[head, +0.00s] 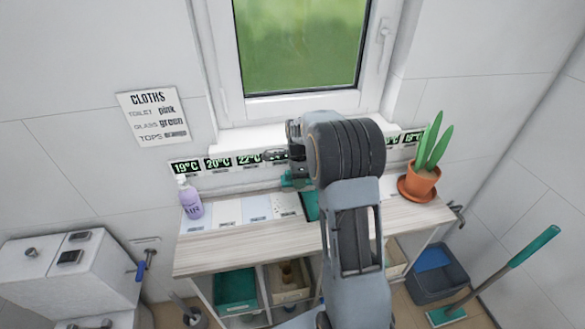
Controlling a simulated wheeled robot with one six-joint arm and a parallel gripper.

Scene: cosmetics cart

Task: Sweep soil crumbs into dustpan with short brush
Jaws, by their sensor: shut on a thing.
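My gripper (290,152) is above the back of the wooden counter, left of my own dark wrist, which hides part of it. It is shut on what looks like the short brush (295,179), a teal piece showing just below the jaws; its handle is mostly hidden. A flat teal thing (311,206), probably the dustpan, lies on the counter and is partly covered by my arm. Tiny dark specks, perhaps the soil crumbs (287,206), show on a pale panel just left of it. They are too small to make out clearly.
A purple bottle (191,198) stands at the counter's (240,243) left end. A potted plant (419,182) stands at its right end. Small temperature displays (218,163) line the back. A window (300,45) is behind. The counter's front strip is clear.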

